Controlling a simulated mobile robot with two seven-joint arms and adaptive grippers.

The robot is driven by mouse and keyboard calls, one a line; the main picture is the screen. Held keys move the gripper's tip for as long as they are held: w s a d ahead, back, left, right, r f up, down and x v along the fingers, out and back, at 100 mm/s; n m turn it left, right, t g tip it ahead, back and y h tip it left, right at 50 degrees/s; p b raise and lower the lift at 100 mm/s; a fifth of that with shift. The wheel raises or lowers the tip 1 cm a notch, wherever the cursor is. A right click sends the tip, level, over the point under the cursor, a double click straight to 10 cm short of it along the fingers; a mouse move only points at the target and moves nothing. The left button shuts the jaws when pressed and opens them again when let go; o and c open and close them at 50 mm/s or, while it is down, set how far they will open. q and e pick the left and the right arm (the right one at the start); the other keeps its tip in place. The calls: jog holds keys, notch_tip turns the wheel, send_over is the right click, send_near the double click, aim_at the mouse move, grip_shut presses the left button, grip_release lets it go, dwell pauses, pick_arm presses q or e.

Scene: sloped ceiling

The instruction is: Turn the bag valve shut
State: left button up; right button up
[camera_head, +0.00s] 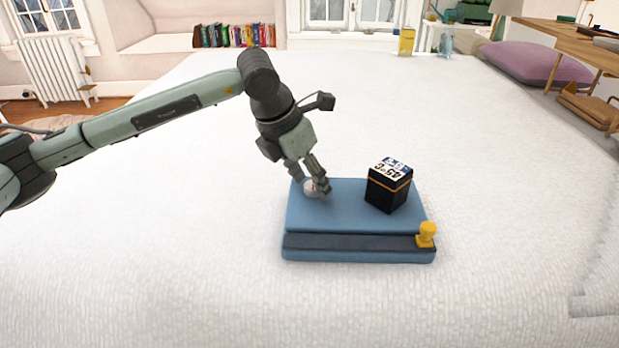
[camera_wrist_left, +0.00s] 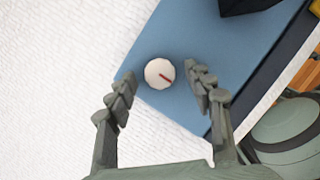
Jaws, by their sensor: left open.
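The bag valve (camera_wrist_left: 159,73) is a round white knob with a red mark, near one corner of a flat blue bag (camera_head: 340,198). In the head view the valve (camera_head: 311,189) is partly hidden by my left gripper (camera_head: 318,191). The bag also shows in the left wrist view (camera_wrist_left: 185,40). My left gripper is open in the wrist view (camera_wrist_left: 160,88), its fingers on either side of the valve with gaps to both. I cannot tell how high the fingertips are above the bag. My right gripper is not in view.
A black box (camera_head: 388,187) with a white labelled top stands on the bag, right of the valve. A yellow knob (camera_head: 426,234) sits at the dark strip's (camera_head: 350,242) right end.

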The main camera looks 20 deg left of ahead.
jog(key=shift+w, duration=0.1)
pick_arm(q)
jog(key=c, duration=1.2)
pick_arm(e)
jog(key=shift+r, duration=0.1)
